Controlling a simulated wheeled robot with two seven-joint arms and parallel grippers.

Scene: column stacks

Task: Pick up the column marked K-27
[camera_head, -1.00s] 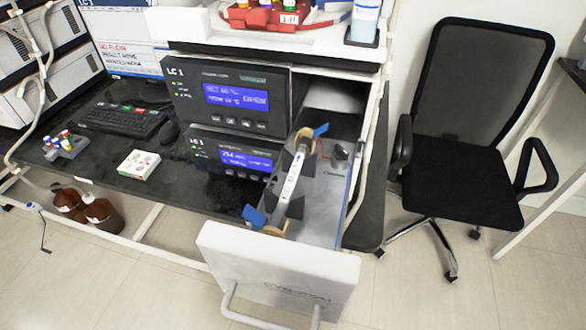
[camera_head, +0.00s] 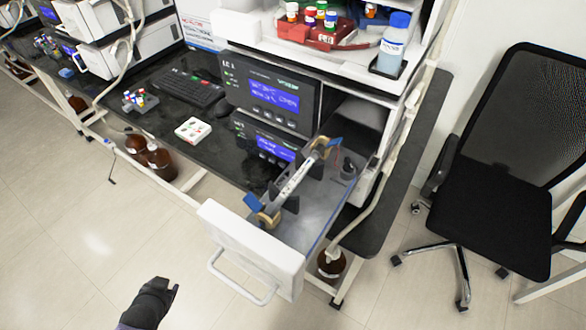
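A slim pale column (camera_head: 294,181) lies in dark cradles in the open drawer (camera_head: 318,213), with tan and blue fittings at both ends. Its marking is too small to read, so I cannot confirm K-27. My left gripper (camera_head: 168,287) shows at the bottom left, over the floor, in front of and to the left of the drawer. It is apart from the column, and its finger opening is too unclear to judge. My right gripper is not in view.
The drawer front (camera_head: 252,245) with its handle juts out from the LC unit (camera_head: 268,92). A dark bench holds a keyboard (camera_head: 184,88) and a white box (camera_head: 193,130). An office chair (camera_head: 495,205) stands at the right. The floor in front is clear.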

